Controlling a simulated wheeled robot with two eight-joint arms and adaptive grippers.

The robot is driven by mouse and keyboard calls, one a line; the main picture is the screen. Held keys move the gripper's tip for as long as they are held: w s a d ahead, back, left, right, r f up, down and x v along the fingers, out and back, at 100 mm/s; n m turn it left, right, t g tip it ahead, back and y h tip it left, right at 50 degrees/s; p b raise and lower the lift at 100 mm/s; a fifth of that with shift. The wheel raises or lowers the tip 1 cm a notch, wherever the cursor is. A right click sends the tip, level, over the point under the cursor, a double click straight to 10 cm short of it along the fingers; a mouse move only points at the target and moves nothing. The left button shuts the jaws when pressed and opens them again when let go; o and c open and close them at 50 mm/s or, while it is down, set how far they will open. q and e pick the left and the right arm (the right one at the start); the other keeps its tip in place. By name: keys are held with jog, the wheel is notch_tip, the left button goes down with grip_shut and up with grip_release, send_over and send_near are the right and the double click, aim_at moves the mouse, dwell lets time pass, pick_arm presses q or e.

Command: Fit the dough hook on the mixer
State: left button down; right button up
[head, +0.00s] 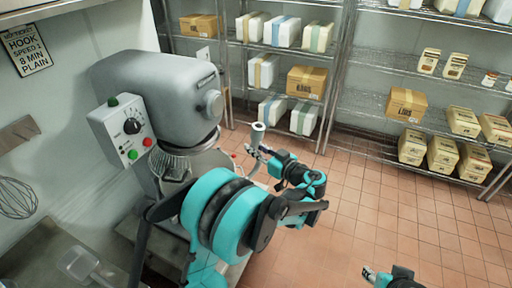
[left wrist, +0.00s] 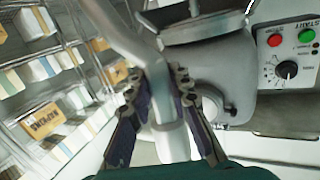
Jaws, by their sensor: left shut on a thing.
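The grey mixer (head: 155,85) stands left of centre in the head view, with a round hub on its front. Its bowl (head: 208,160) is partly hidden behind my left arm. My left gripper (head: 257,150) is in front of the mixer, to the right of the bowl. It is shut on the metal dough hook (head: 258,130), whose thick end points up, apart from the mixer. In the left wrist view the hook's bent shaft (left wrist: 125,42) runs between both fingers (left wrist: 165,98). My right gripper (head: 370,274) is at the bottom edge, small, its opening unclear.
The mixer's control box (head: 128,130) has a dial and coloured buttons. A whisk (head: 17,198) hangs on the left wall above a counter with a clear scoop (head: 82,264). Wire shelves (head: 350,60) with boxes line the back. The tiled floor at right is clear.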

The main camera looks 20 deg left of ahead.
pick_arm(q)
jog(key=shift+a+f, duration=0.25)
jog(key=shift+a, duration=0.4)
jog(key=a+f+y+b, duration=0.2)
jog(key=a+b, duration=0.2)
jog(key=a, duration=0.3)
jog(key=w+a+f+h+b, duration=0.1)
jog(key=a+f+b, duration=0.4)
jog(key=f, duration=0.4)
jog(key=a+f+b, duration=0.4)
jog(key=f+b, duration=0.2)
jog(key=f, duration=0.3)
jog(key=a+g+h+p, duration=0.1)
jog(key=a+h+p, duration=0.1)
jog(key=a+p, duration=0.2)
jog(key=shift+w+a+r+n+h, duration=0.3)
jog(key=shift+a+r+n+h, duration=0.1)
jog(key=shift+a, duration=0.6)
jog(key=shift+r, duration=0.25)
jog(key=shift+r, duration=0.15)
